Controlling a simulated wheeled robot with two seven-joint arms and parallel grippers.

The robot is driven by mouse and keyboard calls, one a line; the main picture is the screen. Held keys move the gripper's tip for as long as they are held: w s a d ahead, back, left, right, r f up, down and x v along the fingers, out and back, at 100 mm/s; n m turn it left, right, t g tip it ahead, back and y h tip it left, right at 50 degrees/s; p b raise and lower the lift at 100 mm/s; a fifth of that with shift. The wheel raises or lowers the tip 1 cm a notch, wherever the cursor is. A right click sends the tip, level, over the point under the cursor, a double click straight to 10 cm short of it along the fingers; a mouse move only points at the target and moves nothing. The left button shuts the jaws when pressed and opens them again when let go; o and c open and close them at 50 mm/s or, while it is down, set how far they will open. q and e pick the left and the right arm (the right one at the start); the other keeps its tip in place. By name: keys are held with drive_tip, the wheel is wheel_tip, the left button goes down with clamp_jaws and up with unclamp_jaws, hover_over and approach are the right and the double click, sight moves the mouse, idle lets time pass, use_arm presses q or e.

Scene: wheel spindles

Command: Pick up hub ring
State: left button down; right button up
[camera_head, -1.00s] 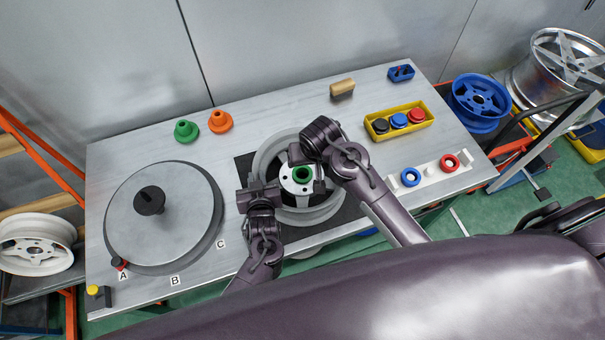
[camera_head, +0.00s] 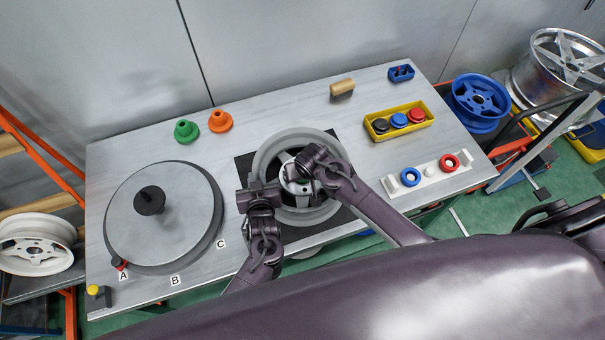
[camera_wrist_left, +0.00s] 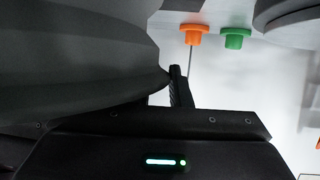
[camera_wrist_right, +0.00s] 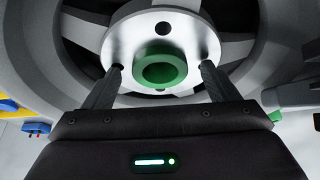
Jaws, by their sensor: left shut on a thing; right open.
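A green hub ring (camera_wrist_right: 160,67) sits at the centre of the wheel's bright hub face (camera_wrist_right: 192,32) in the right wrist view. In the head view the ring is hidden under my right gripper. My right gripper (camera_wrist_right: 161,70) is open, with one finger on each side of the ring and a gap to it. In the head view my right gripper (camera_head: 299,178) is over the hub. The grey wheel (camera_head: 270,153) lies flat on a dark mat. My left gripper (camera_head: 277,192) is shut on the wheel's rim at its left side; the rim also fills the left wrist view (camera_wrist_left: 75,55).
A white holder (camera_head: 430,174) carries a blue ring (camera_head: 410,177) and a red ring (camera_head: 449,162). A yellow tray (camera_head: 377,134) holds black, blue and red parts. A large grey disc (camera_head: 180,210) is at left.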

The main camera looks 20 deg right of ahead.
use_arm(q)
drive_tip(key=shift+s, duration=0.2)
use_arm(e)
drive_tip(key=shift+s+f, duration=0.2)
drive_tip(key=shift+f, duration=0.25)
drive_tip(key=shift+c, duration=0.3)
use_arm(q)
drive_tip(key=shift+r, duration=0.1)
use_arm(e)
drive_tip(key=shift+s+f, duration=0.15)
drive_tip(key=c, duration=0.7)
use_arm(q)
drive_tip(key=shift+w, duration=0.1)
use_arm(e)
drive_tip(key=shift+a, duration=0.1)
drive_tip(key=c, duration=0.3)
use_arm(q)
drive_tip(key=shift+w, duration=0.15)
use_arm(e)
drive_tip(key=r, duration=1.1)
drive_tip(key=shift+w+r, duration=0.25)
drive_tip(key=shift+w, duration=0.15)
drive_tip(key=shift+c, duration=0.7)
use_arm(q)
drive_tip(key=shift+a+f, duration=0.15)
drive_tip(key=shift+f, duration=0.1)
use_arm(e)
drive_tip(key=shift+r, duration=2.95)
